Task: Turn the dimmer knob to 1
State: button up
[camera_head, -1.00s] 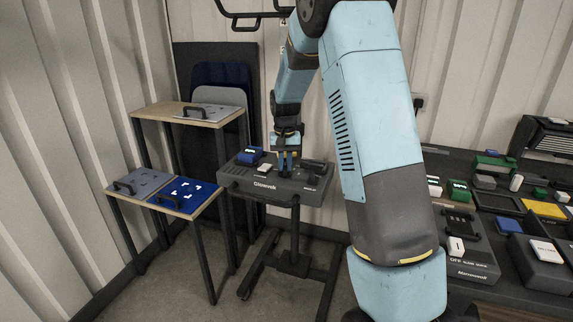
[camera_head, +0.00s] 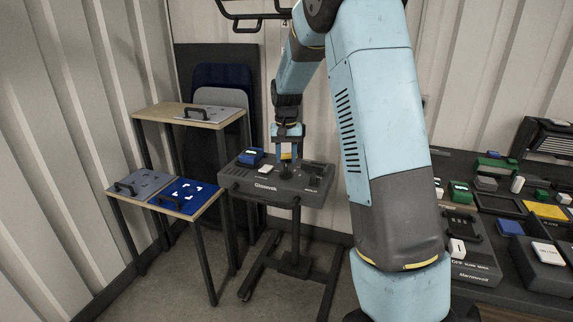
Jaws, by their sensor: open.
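A dark grey control box (camera_head: 252,186) stands on a black stand in the middle. It has a blue block at its back left, a small white part, and dark round parts on its top. A small dark knob-like part (camera_head: 286,172) sits just below my gripper (camera_head: 287,157); I cannot tell for sure that it is the dimmer knob, and its setting is too small to read. Another dark part (camera_head: 316,169) is at the box's right end. My gripper points down over the box, open, and appears apart from the parts below.
A low table with a blue plate (camera_head: 186,194) and a grey plate stands left, with a higher wooden shelf (camera_head: 172,111) behind. On the right, a dark bench holds another box with a white switch (camera_head: 457,248) and several coloured blocks.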

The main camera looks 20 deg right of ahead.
aim_at(286, 168)
notch_tip(286, 168, up, 10)
jog(key=shift+r, duration=0.15)
dwell(0.4)
jog(key=s+r+t, duration=0.1)
jog(key=s+r, duration=0.2)
jog(key=s, duration=0.3)
jog(key=s+r+n+t, duration=0.1)
jog(key=s+r, duration=0.2)
jog(key=s, duration=0.3)
jog(key=s+r+t, duration=0.1)
jog(key=s+r, duration=0.2)
jog(key=s, duration=0.3)
jog(key=s+f+n+t, duration=0.1)
jog(key=s+f+t, duration=0.1)
jog(key=s, duration=1.7)
jog(key=shift+f+n+t, duration=0.3)
jog(key=shift+f, duration=0.05)
